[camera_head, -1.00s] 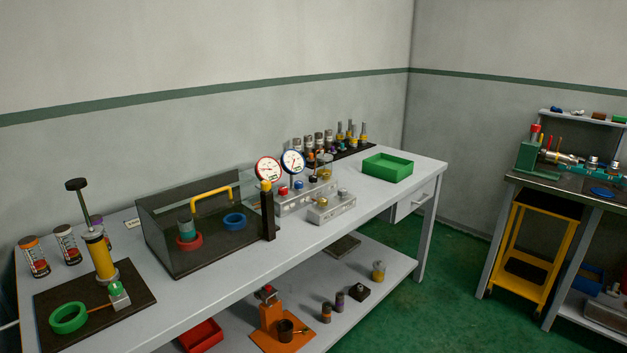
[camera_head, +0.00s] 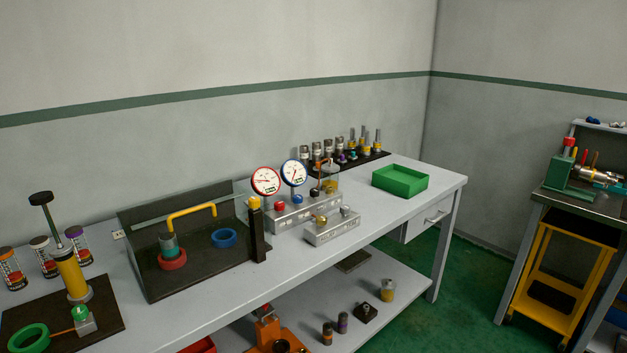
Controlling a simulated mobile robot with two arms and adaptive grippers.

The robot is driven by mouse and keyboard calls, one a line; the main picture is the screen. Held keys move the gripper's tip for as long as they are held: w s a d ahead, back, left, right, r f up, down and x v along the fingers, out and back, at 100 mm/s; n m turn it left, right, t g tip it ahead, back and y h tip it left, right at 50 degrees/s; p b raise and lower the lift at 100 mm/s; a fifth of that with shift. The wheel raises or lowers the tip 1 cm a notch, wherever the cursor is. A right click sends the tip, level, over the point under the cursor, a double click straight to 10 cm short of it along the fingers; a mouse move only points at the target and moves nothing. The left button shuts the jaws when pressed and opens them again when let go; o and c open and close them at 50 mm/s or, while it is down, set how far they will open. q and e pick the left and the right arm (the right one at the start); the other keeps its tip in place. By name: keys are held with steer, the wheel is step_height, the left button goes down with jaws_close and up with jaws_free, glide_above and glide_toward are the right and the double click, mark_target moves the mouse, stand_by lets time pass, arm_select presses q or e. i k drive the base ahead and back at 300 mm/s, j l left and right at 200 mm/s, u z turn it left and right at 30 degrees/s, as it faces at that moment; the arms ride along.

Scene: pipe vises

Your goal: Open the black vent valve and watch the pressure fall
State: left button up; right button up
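A metal valve block (camera_head: 275,223) stands on the grey workbench (camera_head: 395,213). It carries a red knob (camera_head: 280,206), a blue knob (camera_head: 297,199) and a small dark knob (camera_head: 315,192) that looks like the black vent valve. A red-rimmed gauge (camera_head: 265,181) and a blue-rimmed gauge (camera_head: 293,173) stand above it with white faces. Their readings are too small to tell. Whether the dark knob is open or closed cannot be told. Neither of my grippers is in view.
A dark guard box (camera_head: 140,230) with a yellow handle (camera_head: 190,215) stands left of the block. A smaller metal block (camera_head: 332,230) sits in front. A green tray (camera_head: 400,181) is to the right. A hand pump (camera_head: 70,270) stands at far left. Green floor is open at right.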

mark_target(315, 193)
steer(key=i+l+u, duration=0.1)
steer(key=i+l, duration=0.15)
steer(key=i+l+u, duration=0.1)
steer(key=l, duration=0.3)
steer(key=i+l+u, duration=0.1)
steer(key=i+l, duration=0.4)
steer(key=l, duration=0.25)
steer(key=i+l+u, duration=0.15)
steer(key=l, duration=0.25)
steer(key=i+l+u, duration=0.1)
steer(key=i+l, duration=0.15)
steer(key=l, duration=0.15)
